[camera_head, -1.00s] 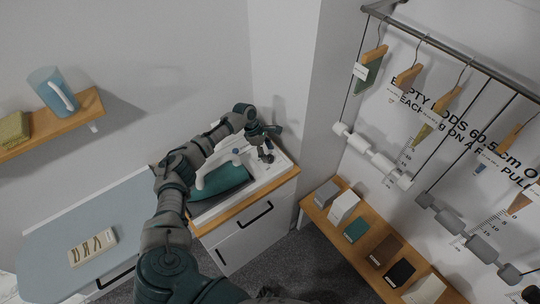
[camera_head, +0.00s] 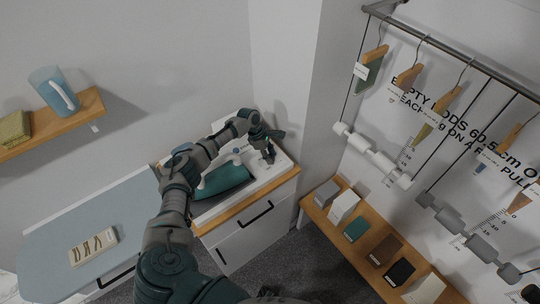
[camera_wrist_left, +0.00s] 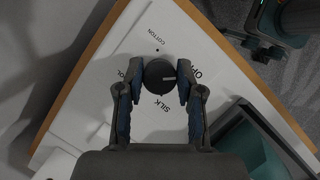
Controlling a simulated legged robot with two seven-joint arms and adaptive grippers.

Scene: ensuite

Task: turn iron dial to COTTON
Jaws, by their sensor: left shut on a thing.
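The iron dial (camera_wrist_left: 160,76) is a round black knob on a white panel. Its white mark points right, toward a partly hidden label starting with "O". The COTTON label (camera_wrist_left: 160,31) is above the dial with a dot, and the SILK label (camera_wrist_left: 163,104) is below it. My left gripper (camera_head: 270,155) is over the panel at the counter's right end. In the wrist view its two fingers (camera_wrist_left: 161,82) are closed on the dial from both sides. The teal iron (camera_head: 223,180) rests on the white panel (camera_head: 262,176) left of the gripper. My right gripper is not in view.
A shelf (camera_head: 72,119) with a blue jug (camera_head: 54,90) is on the wall. A wall corner stands close right of the gripper. A low bench (camera_head: 345,250) holds several blocks.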

